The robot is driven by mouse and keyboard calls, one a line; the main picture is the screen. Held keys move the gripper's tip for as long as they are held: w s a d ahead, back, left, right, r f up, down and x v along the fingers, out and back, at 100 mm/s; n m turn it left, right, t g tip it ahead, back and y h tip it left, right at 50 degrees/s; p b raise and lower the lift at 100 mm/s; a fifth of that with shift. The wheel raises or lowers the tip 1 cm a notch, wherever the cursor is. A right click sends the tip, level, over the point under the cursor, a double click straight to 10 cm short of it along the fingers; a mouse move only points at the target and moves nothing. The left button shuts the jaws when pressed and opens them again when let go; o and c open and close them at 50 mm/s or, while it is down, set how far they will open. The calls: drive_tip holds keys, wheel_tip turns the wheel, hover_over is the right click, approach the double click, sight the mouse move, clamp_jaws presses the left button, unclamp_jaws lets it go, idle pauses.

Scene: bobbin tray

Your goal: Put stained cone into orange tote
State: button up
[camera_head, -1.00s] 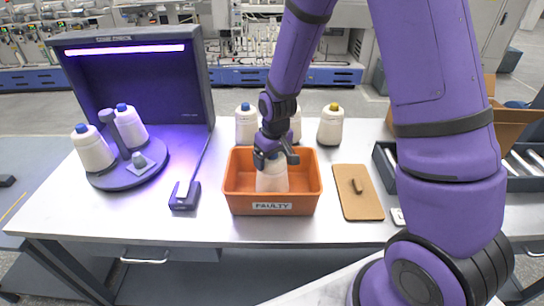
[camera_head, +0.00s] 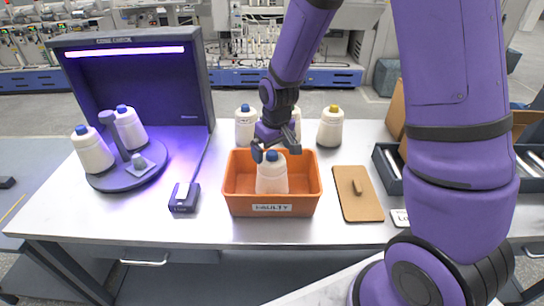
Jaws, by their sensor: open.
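The orange tote (camera_head: 238,208), labelled FAULTY, stands at the middle front of the table. A white cone (camera_head: 271,180) with a blue top stands upright inside it; I cannot make out a stain on it from here. My gripper (camera_head: 270,153) is open, just above the cone's blue top, with its fingers apart from each other. Whether a finger still touches the cone's top is hard to tell.
White cones (camera_head: 245,125) stand behind the tote, one with a yellow top (camera_head: 330,126). Two blue-topped cones (camera_head: 93,151) stand on the round stand (camera_head: 130,181) under the purple-lit hood (camera_head: 130,90). A brown board (camera_head: 362,205) lies right of the tote.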

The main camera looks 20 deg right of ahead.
drive_tip(key=r, duration=0.5)
drive_tip(key=s+r, duration=0.1)
drive_tip(key=r, duration=0.2)
drive_tip(key=shift+d+r, duration=0.15)
drive_tip(key=shift+r, duration=0.05)
drive_tip(key=s+d+r+m+t, duration=0.2)
drive_tip(key=s+d+r, duration=0.2)
drive_tip(key=s+r, duration=0.85)
drive_tip(key=s+d+r+t, duration=0.1)
drive_tip(key=s+r, duration=0.2)
drive_tip(key=s, duration=0.2)
drive_tip(key=s+d+r+m, duration=0.1)
drive_tip(key=s+r, duration=0.2)
drive_tip(key=s, duration=0.3)
drive_tip(key=shift+s+d+r+t, duration=0.15)
drive_tip(key=shift+d+r+t, duration=0.1)
drive_tip(key=shift+t, duration=0.15)
